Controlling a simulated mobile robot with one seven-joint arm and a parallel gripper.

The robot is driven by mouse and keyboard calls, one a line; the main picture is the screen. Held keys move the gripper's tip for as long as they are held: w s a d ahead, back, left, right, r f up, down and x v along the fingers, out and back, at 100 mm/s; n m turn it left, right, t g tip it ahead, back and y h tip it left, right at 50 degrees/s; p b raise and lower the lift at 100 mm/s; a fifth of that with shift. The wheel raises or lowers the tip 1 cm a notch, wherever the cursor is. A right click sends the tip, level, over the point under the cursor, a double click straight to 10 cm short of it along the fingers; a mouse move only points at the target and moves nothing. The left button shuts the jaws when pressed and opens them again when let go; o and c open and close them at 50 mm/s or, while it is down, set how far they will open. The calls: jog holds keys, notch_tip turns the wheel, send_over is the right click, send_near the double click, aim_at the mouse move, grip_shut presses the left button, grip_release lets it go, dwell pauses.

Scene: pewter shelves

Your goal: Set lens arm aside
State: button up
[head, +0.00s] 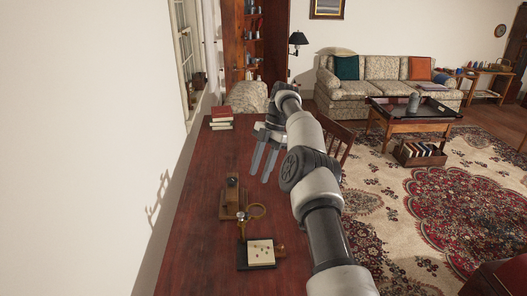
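The lens arm (256,210) appears to be the brass ring on a short arm beside a small wooden and brass stand (232,199) on the dark red-brown desk. The ring sits to the right of the stand, near a small board with a pale, dotted face (261,253). I cannot tell whether the ring is joined to the stand. My gripper (261,175) is over the desk, beyond the ring and apart from it. Its two fingers are spread with nothing visible between them.
The white wall runs along the desk's left side. A wooden chair (337,142) stands at the right edge. The desk top (195,238) left of the stand is bare.

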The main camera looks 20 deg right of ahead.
jog(key=p+v, duration=0.3)
jog(key=p, duration=0.4)
jog(key=shift+s+r, duration=0.1)
jog(key=shift+r, duration=0.15)
jog(key=shift+p, duration=0.3)
